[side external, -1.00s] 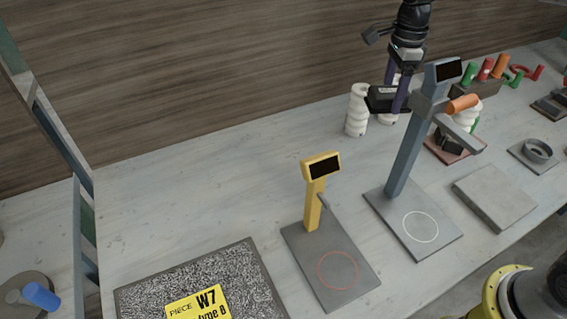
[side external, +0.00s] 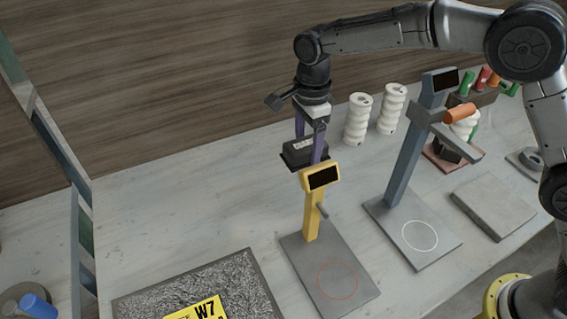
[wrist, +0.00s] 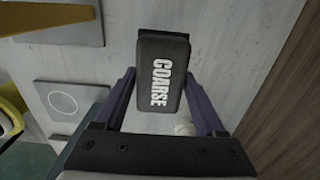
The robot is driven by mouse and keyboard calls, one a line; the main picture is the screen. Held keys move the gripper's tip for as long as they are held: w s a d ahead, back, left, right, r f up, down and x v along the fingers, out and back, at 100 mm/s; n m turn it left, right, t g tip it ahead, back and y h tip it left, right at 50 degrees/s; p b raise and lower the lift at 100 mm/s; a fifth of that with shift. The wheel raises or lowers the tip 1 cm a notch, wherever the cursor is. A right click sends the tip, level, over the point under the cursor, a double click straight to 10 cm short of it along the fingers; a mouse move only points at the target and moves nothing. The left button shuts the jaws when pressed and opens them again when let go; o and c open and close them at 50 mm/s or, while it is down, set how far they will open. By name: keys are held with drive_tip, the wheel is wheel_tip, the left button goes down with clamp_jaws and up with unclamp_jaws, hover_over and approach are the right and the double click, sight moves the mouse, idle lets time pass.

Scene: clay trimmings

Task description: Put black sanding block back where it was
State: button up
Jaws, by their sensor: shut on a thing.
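The black sanding block (side external: 298,152) is held in the air by my gripper (side external: 310,150), behind and above the yellow stand in the side view. The block is clear of the table. Part of it is hidden by a finger in the side view.
The yellow stand (side external: 313,215) is just in front of the block. A speckled tray (side external: 250,262) lies front left. The table's left back (side external: 180,195) is clear.

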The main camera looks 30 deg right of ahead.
hover_over(284, 173)
wheel_tip(284, 173, down, 6)
drive_tip(key=shift+s+f, duration=0.1)
drive_tip(key=shift+f, duration=0.15)
drive_tip(key=shift+a+f, duration=0.1)
drive_tip(key=shift+f, duration=1.5)
drive_tip(key=shift+f, duration=0.1)
drive_tip(key=o, duration=1.2)
drive_tip(key=shift+c, duration=0.2)
wheel_tip(284, 173, up, 12)
